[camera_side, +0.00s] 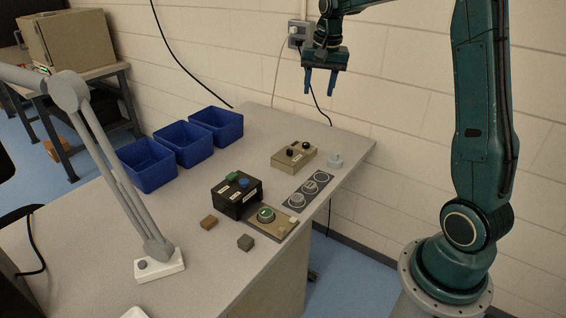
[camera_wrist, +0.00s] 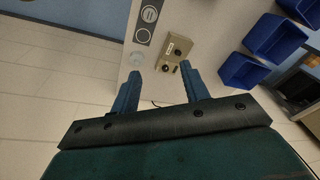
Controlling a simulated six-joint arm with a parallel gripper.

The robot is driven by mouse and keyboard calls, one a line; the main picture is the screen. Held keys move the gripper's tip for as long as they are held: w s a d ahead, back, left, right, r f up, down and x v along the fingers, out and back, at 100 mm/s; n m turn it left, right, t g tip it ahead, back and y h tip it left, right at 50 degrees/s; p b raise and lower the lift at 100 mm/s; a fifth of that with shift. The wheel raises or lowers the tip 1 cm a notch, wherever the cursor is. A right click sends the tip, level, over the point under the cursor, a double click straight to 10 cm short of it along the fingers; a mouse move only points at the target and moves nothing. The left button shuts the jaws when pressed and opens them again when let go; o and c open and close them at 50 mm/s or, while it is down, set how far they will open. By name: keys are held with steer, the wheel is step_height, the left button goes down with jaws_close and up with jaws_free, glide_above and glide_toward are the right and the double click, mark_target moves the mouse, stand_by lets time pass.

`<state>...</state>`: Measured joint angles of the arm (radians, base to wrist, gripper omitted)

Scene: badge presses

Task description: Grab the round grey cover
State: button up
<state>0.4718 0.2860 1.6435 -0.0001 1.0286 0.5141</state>
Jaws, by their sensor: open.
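The round grey cover (camera_side: 336,160) is a small pale grey disc with a short knob on top. It sits on the table near the far right corner, right of the tan box. In the wrist view the cover (camera_wrist: 137,58) is a faint pale round shape just beyond the left fingertip. My gripper (camera_side: 320,92) is open and empty, with blue fingers pointing down, high above the table's far end. It also shows in the wrist view (camera_wrist: 160,70). The gripper is well apart from the cover and touches nothing.
A tan box with black knobs (camera_side: 294,158) and a dark strip with round discs (camera_side: 324,177) stand close to the cover. A black button box (camera_side: 237,205), a tan plate (camera_side: 285,232), small blocks, blue bins (camera_side: 150,175) and a lamp (camera_side: 100,150) are farther off. A wall is behind.

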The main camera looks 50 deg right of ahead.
steer(key=w+d+f+m+g, duration=0.1)
steer(key=w+d+f+m, duration=0.2)
steer(key=d+f, duration=0.65)
steer(key=m+y, duration=0.1)
steer(key=m, duration=0.3)
glide_above(336, 154)
steer(key=shift+g, duration=0.4)
steer(key=shift+w+d+f, duration=0.1)
steer(key=shift+f, duration=4.05)
steer(key=shift+w+d+f, duration=0.1)
steer(key=shift+f, duration=4.05)
steer(key=shift+s+a+f, duration=0.1)
steer(key=shift+f, duration=1.2)
steer(key=shift+s+a+f, duration=0.1)
steer(key=shift+f, duration=1.2)
jaws_close()
